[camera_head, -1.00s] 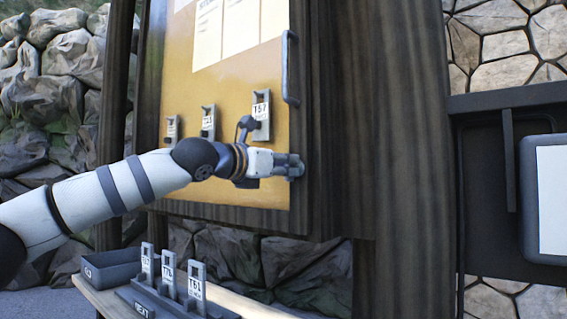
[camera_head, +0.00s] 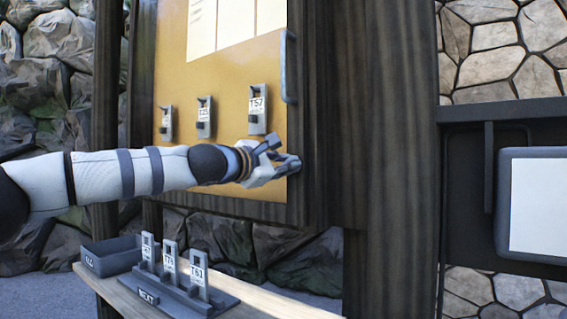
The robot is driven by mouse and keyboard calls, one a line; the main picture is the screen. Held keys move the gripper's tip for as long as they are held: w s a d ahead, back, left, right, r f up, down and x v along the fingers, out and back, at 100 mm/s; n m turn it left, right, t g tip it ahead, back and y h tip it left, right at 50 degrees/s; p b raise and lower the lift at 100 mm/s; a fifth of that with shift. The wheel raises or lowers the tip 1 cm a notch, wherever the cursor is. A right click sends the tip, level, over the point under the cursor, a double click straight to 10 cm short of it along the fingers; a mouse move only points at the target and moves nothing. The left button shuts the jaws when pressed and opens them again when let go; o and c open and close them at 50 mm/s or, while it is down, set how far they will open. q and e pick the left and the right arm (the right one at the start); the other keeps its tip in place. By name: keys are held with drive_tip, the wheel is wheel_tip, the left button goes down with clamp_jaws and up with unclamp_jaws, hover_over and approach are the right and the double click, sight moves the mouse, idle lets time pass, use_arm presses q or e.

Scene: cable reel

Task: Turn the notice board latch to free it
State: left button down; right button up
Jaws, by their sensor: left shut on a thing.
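The notice board (camera_head: 230,80) is a yellow panel in a dark wooden frame, with papers pinned at its top. A blue-grey upright handle (camera_head: 289,66) sits on its right edge. My left gripper (camera_head: 288,164) is at the board's lower right edge, below the tag marked T57, shut on a small grey part that I take to be the latch (camera_head: 293,164). The gripper hides most of that part, so its angle is hard to read. My right gripper is not in view.
Tags T57 (camera_head: 258,108), a second tag (camera_head: 204,117) and a third (camera_head: 166,122) hang on the board. Below, a shelf (camera_head: 262,305) bears a grey tray (camera_head: 110,256) and a rack of tags marked NEXT (camera_head: 170,293). A dark frame with a white-faced panel (camera_head: 538,203) stands right.

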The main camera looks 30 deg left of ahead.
use_arm(q)
drive_tip(key=m, duration=0.7)
drive_tip(key=shift+f, duration=0.15)
idle(0.6)
drive_tip(key=c, duration=1.6)
unclamp_jaws()
